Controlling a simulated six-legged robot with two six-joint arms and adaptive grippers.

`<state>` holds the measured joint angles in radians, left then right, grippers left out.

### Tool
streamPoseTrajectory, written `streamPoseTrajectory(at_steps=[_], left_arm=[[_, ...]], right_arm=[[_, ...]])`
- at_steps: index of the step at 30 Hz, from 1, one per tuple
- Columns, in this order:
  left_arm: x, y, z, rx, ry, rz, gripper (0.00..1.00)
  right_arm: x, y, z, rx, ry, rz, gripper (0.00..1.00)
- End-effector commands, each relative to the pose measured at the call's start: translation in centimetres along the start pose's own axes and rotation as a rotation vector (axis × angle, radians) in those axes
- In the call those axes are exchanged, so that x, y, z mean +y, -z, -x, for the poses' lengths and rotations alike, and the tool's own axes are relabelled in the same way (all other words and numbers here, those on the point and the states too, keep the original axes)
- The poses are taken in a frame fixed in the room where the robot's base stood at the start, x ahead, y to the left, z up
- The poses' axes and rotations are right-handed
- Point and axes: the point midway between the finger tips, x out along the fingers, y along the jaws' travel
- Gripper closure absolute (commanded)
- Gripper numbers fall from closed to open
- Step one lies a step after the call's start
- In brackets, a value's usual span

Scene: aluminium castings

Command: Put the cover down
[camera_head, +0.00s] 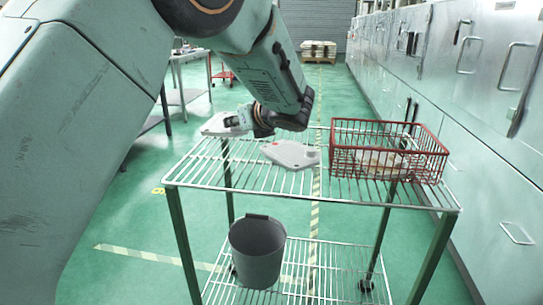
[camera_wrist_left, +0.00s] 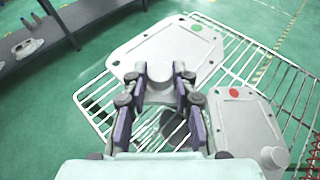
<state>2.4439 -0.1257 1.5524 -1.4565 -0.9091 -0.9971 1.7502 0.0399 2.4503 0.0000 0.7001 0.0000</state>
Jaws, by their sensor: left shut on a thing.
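My left gripper (camera_head: 242,121) comes down over the left side of a wire-shelf cart (camera_head: 350,200). It is shut on the knob of a flat grey cover (camera_head: 214,126). In the left wrist view this cover (camera_wrist_left: 150,46) has a green dot, and the gripper (camera_wrist_left: 160,78) grips its round knob. The cover is level with or just above the top wire shelf; I cannot tell if it touches. A second grey cover (camera_head: 290,154) with a red dot lies on the shelf beside it, also in the left wrist view (camera_wrist_left: 242,125). My right gripper is not in view.
A red wire basket (camera_head: 432,165) with a pale flat part inside stands at the shelf's right. A grey bucket (camera_head: 257,255) stands on the lower shelf. Steel cabinets (camera_head: 470,90) line the right wall. A dark bench (camera_wrist_left: 62,30) with parts stands at the left.

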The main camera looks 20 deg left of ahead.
Motion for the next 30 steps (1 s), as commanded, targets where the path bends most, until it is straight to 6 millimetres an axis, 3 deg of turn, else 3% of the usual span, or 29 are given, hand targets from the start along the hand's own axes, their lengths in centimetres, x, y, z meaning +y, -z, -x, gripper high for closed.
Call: streamPoseTrajectory(at_steps=[4, 11, 18, 25, 26, 30], left_arm=[[0.0, 2.8, -0.9, -0.001, -0.001, -0.004, 1.0], [0.0, 4.7, -1.7, -0.001, -0.002, -0.001, 1.0], [0.0, 8.1, -3.4, -0.001, -0.003, -0.001, 1.0], [0.0, 8.1, -3.6, 0.001, -0.002, 0.001, 1.0], [0.1, 8.2, -3.6, 0.004, -0.003, 0.0, 0.71], [0.1, 8.2, -3.6, 0.003, -0.003, 0.0, 0.59]], right_arm=[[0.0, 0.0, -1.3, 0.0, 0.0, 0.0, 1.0], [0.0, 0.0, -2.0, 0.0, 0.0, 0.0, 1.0], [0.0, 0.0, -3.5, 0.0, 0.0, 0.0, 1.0], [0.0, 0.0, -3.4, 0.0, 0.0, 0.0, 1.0], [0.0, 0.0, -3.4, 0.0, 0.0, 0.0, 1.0], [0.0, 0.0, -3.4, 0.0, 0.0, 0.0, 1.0]])
